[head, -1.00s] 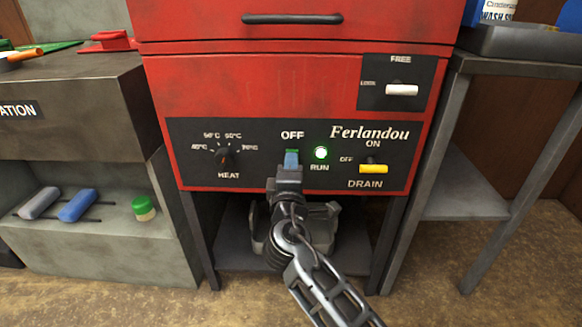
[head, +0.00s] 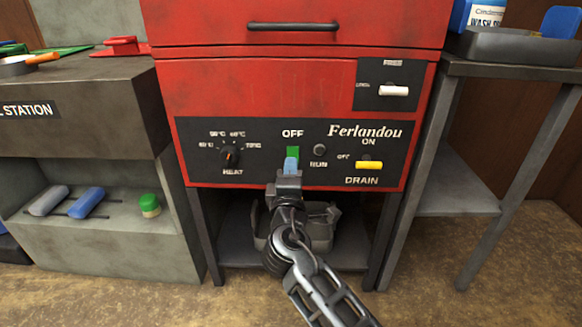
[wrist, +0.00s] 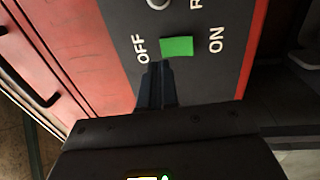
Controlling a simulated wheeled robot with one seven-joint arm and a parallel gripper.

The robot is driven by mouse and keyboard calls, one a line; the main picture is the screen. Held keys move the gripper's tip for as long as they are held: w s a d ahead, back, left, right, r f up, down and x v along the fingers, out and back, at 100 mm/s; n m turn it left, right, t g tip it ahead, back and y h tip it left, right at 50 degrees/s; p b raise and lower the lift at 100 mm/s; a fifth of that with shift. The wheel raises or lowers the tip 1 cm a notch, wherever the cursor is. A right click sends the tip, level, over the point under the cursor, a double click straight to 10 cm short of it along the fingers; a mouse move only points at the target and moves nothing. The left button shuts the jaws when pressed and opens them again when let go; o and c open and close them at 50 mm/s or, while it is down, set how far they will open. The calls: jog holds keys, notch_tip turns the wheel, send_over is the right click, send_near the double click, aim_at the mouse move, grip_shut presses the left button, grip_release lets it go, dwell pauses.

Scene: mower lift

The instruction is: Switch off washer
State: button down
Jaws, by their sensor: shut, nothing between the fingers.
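The red washer (head: 220,92) stands in front of me with a black control panel (head: 265,170). Its green switch (head: 293,152) sits under the OFF label, and it also shows in the wrist view (wrist: 177,47) between OFF and ON. The RUN lamp (head: 320,150) to its right is dark. My gripper (head: 291,165) is shut and empty, its fingertips just below the green switch in the head view. In the wrist view my shut fingers (wrist: 157,82) point at the panel beside the OFF label; I cannot tell whether they touch the switch.
A yellow DRAIN lever (head: 369,165) and a white lever (head: 394,91) are to the right on the washer. The HEAT knob (head: 229,155) is to the left. A grey bench (head: 75,100) stands left and a metal side table (head: 490,68) right.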

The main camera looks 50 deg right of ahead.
jog(key=r+p+v, duration=0.1)
jog(key=r+v, duration=0.1)
jog(key=v, duration=0.6)
jog(key=shift+s+a+p, duration=0.3)
jog(key=shift+a, duration=0.15)
jog(key=s+a+f+t+y, duration=0.1)
jog(key=s+a+f+y, duration=0.8)
jog(key=s+f, duration=0.25)
jog(key=s+a+r+m+y, duration=0.1)
jog(key=s+a+m+y, duration=0.15)
jog(key=s, duration=0.45)
jog(key=s+a+r+m+y, duration=0.1)
jog(key=s+a+y, duration=0.25)
jog(key=s, duration=0.35)
jog(key=s+r+m+t, duration=0.2)
jog(key=s+r+m, duration=0.2)
jog(key=s+r, duration=0.25)
notch_tip(320, 180, up, 28)
jog(key=p, duration=2.7)
jog(key=shift+w+a+p, duration=0.2)
jog(key=shift+a+p, duration=0.1)
jog(key=shift+a, duration=0.05)
